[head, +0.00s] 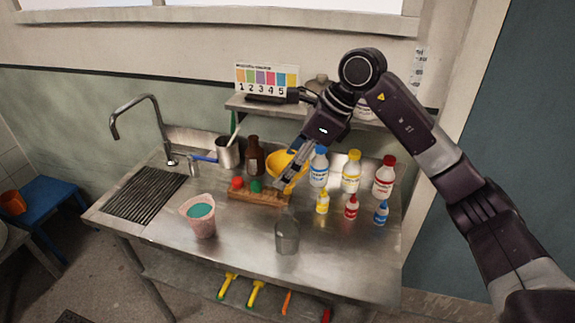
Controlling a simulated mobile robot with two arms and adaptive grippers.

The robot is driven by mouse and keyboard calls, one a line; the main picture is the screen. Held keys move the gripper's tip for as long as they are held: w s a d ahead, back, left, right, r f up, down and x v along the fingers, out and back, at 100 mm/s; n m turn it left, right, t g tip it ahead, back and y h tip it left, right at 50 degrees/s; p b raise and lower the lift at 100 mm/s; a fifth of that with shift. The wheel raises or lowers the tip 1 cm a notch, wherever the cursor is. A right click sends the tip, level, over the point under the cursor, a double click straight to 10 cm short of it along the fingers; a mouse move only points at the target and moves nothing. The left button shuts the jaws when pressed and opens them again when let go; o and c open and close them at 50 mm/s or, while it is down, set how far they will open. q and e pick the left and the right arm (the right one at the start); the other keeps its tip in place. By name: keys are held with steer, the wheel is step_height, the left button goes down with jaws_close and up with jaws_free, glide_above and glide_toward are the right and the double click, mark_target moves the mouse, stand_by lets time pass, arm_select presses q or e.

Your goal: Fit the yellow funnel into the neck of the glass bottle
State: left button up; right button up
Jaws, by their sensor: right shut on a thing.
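The yellow funnel (276,160) is at my right gripper (284,182), which is shut on it. The gripper's fingers cover part of the funnel, and its spout cannot be made out. The funnel is behind the wooden rack and left of the blue-capped bottle. A clear greyish glass bottle (287,238) stands upright near the front middle of the steel table, apart from the funnel and nearer the front. My left gripper is not in view.
A brown bottle (254,160) and metal pot (228,153) stand behind the wooden rack (243,196). A pink jug (203,222) is left of the clear bottle. Several capped bottles (351,172) stand to the right. The steel table (340,262) is bare at front right.

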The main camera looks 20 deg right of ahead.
mark_target(288, 192)
steer(key=shift+f+b, duration=0.35)
steer(key=shift+f, duration=0.55)
steer(key=shift+f+b, duration=1.4)
steer(key=shift+f, duration=0.1)
arm_select(q)
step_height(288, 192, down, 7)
steer(key=b, duration=0.3)
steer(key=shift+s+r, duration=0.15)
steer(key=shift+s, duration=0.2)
arm_select(e)
steer(key=shift+f, duration=1.8)
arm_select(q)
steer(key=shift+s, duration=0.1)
arm_select(e)
steer(key=o, duration=1)
